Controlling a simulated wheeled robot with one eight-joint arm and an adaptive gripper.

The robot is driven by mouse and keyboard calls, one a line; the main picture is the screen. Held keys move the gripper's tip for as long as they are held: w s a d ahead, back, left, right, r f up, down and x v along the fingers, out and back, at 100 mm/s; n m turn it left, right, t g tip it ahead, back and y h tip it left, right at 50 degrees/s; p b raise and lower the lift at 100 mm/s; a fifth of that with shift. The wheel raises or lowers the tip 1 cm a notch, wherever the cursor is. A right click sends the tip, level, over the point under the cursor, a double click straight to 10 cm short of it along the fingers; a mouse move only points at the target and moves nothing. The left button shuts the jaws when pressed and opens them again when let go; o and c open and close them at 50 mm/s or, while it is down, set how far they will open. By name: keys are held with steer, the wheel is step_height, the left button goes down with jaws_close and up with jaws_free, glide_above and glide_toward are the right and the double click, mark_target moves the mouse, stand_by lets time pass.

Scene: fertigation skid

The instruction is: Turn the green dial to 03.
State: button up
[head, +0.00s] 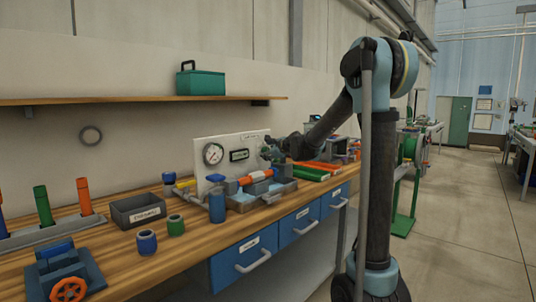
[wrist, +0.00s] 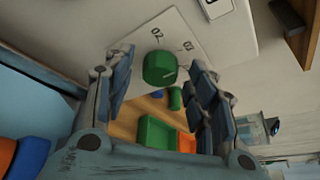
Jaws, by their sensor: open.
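The green dial (wrist: 162,67) sits on a white panel (wrist: 195,15) in the wrist view. A thin pale line marks its lower right part. Small dark numbers stand on the panel around it; one looks like 02 and one to its right like 01, but they are rotated and small. I cannot make out a 03. My gripper (wrist: 160,78) is open, with one finger to the left and one to the right of the dial, and no clear contact. In the head view my gripper (head: 272,151) is at the right part of the panel and largely hides the dial.
A gauge (head: 213,154) and a dark display (head: 239,155) are on the panel left of my gripper. An orange and blue pipe assembly (head: 256,177) lies in a tray below. Green and orange parts (head: 318,171) lie to the right. A shelf (head: 130,100) runs above.

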steer(key=c, duration=1.1)
steer(key=shift+o, duration=0.2)
steer(key=shift+m, duration=0.3)
steer(key=o, duration=1.1)
steer(key=shift+c, duration=0.2)
steer(key=v, duration=1.1)
steer(key=shift+s+d+r, duration=0.2)
steer(key=shift+d+r, duration=0.05)
steer(key=shift+d, duration=0.1)
